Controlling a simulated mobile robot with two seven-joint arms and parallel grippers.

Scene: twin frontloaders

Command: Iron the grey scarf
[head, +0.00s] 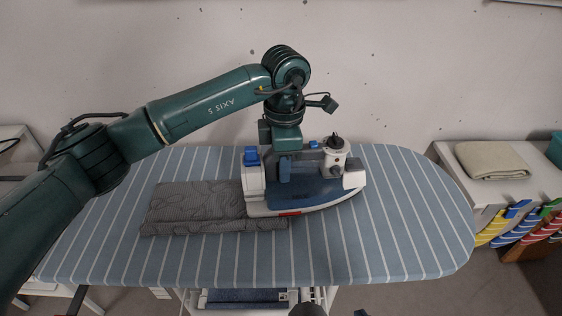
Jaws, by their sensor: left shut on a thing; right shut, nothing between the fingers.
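The grey patterned scarf (195,208) lies folded flat on the blue striped ironing board (400,235), left of the middle. A white and blue iron (318,192) is over the scarf's right end, its nose pointing right beyond the scarf. The iron hides part of that end; I cannot tell whether its sole touches the cloth. My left gripper (285,163) comes down from above and is shut on the iron's handle; its fingers are mostly hidden. My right gripper does not show clearly; only a small dark shape is at the bottom edge.
The board is bare right of the iron and in front of the scarf. A shelf unit at the right holds a folded beige cloth (492,160), with several coloured items (505,228) below it. A wall stands behind the board. A folded blue cloth (245,298) lies below the board's front edge.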

